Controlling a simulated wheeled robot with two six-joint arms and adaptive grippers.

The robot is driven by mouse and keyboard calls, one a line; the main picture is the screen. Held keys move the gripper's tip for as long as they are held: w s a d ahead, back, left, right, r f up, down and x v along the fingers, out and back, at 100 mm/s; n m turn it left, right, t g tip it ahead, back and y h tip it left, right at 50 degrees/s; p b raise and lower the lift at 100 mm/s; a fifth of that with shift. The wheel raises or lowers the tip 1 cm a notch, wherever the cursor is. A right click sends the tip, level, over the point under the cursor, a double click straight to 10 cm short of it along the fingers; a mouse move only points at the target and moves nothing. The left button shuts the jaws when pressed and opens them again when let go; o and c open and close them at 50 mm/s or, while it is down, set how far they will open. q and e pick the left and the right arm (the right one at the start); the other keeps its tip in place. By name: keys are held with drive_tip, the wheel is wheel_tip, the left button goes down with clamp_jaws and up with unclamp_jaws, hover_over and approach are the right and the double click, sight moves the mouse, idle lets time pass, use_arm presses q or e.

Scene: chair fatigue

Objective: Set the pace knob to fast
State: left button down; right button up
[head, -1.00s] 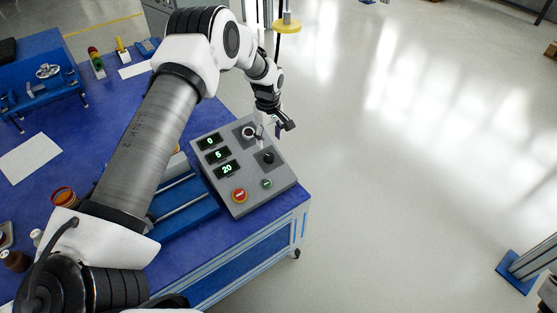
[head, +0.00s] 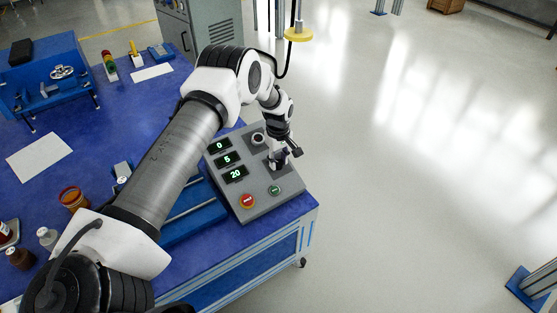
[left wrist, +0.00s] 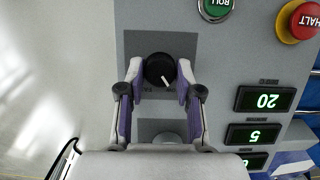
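The grey control panel (head: 254,205) stands on the blue bench. A black knob (left wrist: 160,70) with a white pointer sits on its dark plate; the pointer aims down and to the right in the left wrist view. My left gripper (head: 277,160) is over this knob. In the left wrist view, its purple-padded fingers (left wrist: 160,74) are open, one on each side of the knob, with small gaps. A second knob (head: 258,138) sits farther back, partly hidden by my gripper in the left wrist view. My right gripper is not in view.
The panel has green displays (head: 227,159) reading 0, 5 and 20, a red HALT button (head: 247,201) and a green button (head: 275,190). A yellow-topped hanging fixture (head: 298,34) is behind my arm.

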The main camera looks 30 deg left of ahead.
use_arm(q)
drive_tip(key=shift+m, duration=0.3)
drive_tip(key=m, duration=0.1)
drive_tip(key=m+g+b, duration=0.1)
drive_tip(key=m, duration=0.1)
drive_tip(key=shift+w+d+f+y, duration=0.1)
drive_tip(key=shift+w+f+y, duration=0.05)
drive_tip(key=shift+y, duration=0.25)
drive_tip(key=m+g+y+b, duration=0.1)
drive_tip(key=m, duration=0.2)
drive_tip(key=shift+d+m+b, duration=0.1)
drive_tip(key=shift+m+b, duration=0.2)
drive_tip(key=shift+b, duration=0.05)
drive_tip(key=m+y+b, duration=0.1)
drive_tip(key=m, duration=0.2)
drive_tip(key=shift+w+g, duration=0.1)
drive_tip(key=shift+g, duration=0.2)
drive_tip(key=shift+d+m+y, duration=0.15)
drive_tip(key=shift+m+y, duration=0.45)
drive_tip(key=shift+m, duration=0.8)
drive_tip(key=c, duration=0.8)
unclamp_jaws()
drive_tip(key=shift+o, duration=0.2)
